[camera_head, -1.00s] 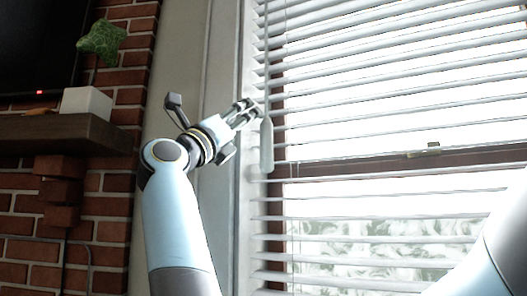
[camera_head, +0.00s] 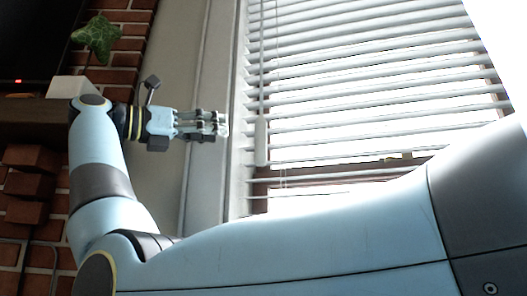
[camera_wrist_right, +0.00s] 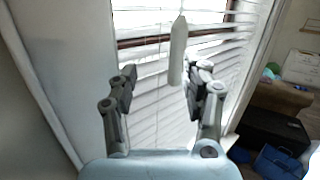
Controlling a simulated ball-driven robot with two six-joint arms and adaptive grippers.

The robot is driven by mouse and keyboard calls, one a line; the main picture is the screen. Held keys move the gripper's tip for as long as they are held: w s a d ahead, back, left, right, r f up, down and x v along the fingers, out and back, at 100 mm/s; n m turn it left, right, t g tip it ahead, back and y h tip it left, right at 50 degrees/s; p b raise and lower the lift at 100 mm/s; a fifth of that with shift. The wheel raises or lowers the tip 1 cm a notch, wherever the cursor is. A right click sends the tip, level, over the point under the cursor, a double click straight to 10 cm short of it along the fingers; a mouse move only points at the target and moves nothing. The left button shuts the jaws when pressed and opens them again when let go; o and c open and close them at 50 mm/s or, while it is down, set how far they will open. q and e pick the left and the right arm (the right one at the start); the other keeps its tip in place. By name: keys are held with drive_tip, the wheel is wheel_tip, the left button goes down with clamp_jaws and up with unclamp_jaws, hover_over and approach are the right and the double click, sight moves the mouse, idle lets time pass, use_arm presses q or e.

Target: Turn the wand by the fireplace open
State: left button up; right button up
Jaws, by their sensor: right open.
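The wand (camera_head: 261,140) hangs upright at the left side of the window blinds, a thin rod with a thicker pale handle at its lower end. My right gripper (camera_head: 222,124) points right towards the handle, with a small gap between its fingertips and the wand. In the right wrist view the handle (camera_wrist_right: 177,52) shows ahead, its lower end between the open fingers (camera_wrist_right: 165,80) and closer to the right-hand finger. The fingers look empty. My left gripper is not in view.
The white blinds (camera_head: 350,100) cover the window, their slats tilted with bright gaps. A brick fireplace wall (camera_head: 120,75) with a mantel (camera_head: 25,125), a white box (camera_head: 66,87) and a green leafy thing (camera_head: 97,38) is at left. A blue crate (camera_wrist_right: 278,163) lies at lower right in the wrist view.

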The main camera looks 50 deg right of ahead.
sight(256, 137)
drive_tip(key=s+d, duration=0.1)
drive_tip(key=d, duration=0.2)
drive_tip(key=s+d+m+y, duration=0.1)
drive_tip(key=s+d, duration=0.1)
drive_tip(key=d, duration=0.1)
drive_tip(key=s+d+g+y, duration=0.1)
drive_tip(key=s+d, duration=0.1)
drive_tip(key=d, duration=0.1)
drive_tip(key=shift+s+d+m, duration=0.25)
drive_tip(key=shift+d+m, duration=0.15)
